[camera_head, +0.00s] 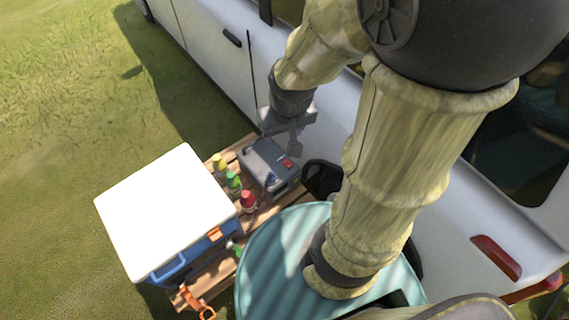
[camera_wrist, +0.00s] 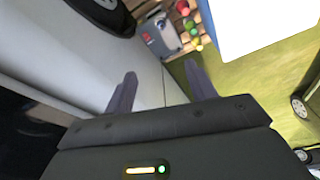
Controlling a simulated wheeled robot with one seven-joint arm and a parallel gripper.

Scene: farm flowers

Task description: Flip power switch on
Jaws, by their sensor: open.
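A grey box-shaped power unit (camera_head: 268,165) sits on a wooden pallet beside the white vehicle. A small red part, perhaps the power switch (camera_head: 287,163), shows on its top right in the head view. The unit also shows at the top of the wrist view (camera_wrist: 161,37), where the switch is too small to make out clearly. My gripper (camera_head: 294,140) is above the unit's right part in the head view, and the gap between them cannot be judged. In the wrist view my gripper (camera_wrist: 160,83) is open, with nothing between its fingers.
A blue cooler with a white lid (camera_head: 165,210) stands left of the unit. Yellow, green and red bottles (camera_head: 248,201) stand between them. The white vehicle (camera_head: 226,65) is close behind and right. An orange-handled tool (camera_head: 197,302) lies at the pallet's front. Grass at left is open.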

